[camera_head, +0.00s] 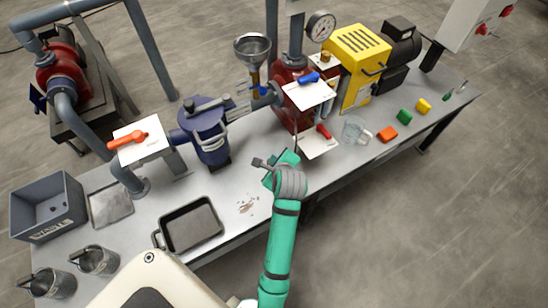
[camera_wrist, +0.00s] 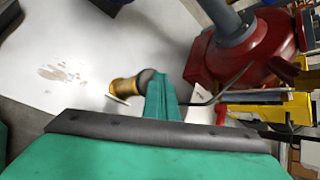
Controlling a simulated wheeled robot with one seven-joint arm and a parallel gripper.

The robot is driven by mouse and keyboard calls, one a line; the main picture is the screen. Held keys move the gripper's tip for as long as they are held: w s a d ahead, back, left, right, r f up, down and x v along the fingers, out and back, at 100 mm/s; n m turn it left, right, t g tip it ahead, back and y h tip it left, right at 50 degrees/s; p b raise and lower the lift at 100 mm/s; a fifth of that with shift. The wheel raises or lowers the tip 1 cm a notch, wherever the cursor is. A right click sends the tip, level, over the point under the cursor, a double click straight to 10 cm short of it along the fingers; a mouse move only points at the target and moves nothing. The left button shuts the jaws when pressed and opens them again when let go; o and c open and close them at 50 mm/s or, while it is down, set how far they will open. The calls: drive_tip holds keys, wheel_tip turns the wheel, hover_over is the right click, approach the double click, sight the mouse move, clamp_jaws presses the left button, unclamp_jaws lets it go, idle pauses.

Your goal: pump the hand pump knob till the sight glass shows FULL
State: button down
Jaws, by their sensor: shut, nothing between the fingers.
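My gripper (camera_head: 277,172) is teal and shut with nothing held, low over the bench in front of the red pump body (camera_head: 287,92). In the wrist view its teal fingers (camera_wrist: 162,98) are together, with the red body (camera_wrist: 262,48) beyond to the right. A yellow-brown cylinder with a dark end (camera_wrist: 128,86) shows just left of the fingers; I cannot tell whether they touch it. I cannot single out the hand pump knob with certainty. The sight glass and any FULL mark are not readable.
White plates with a blue handle (camera_head: 308,78) and a red handle (camera_head: 324,132) stand close to my gripper. A funnel (camera_head: 252,48), a blue vessel (camera_head: 207,128) and a glass jug (camera_head: 354,131) are nearby. A black tray (camera_head: 190,226) lies at front left.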

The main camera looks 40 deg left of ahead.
drive_tip(key=shift+f, duration=0.35)
drive_tip(key=shift+r, duration=0.1)
idle(0.4)
drive_tip(key=shift+r, duration=2.3)
drive_tip(key=shift+r, duration=2.5)
drive_tip(key=shift+f, duration=0.1)
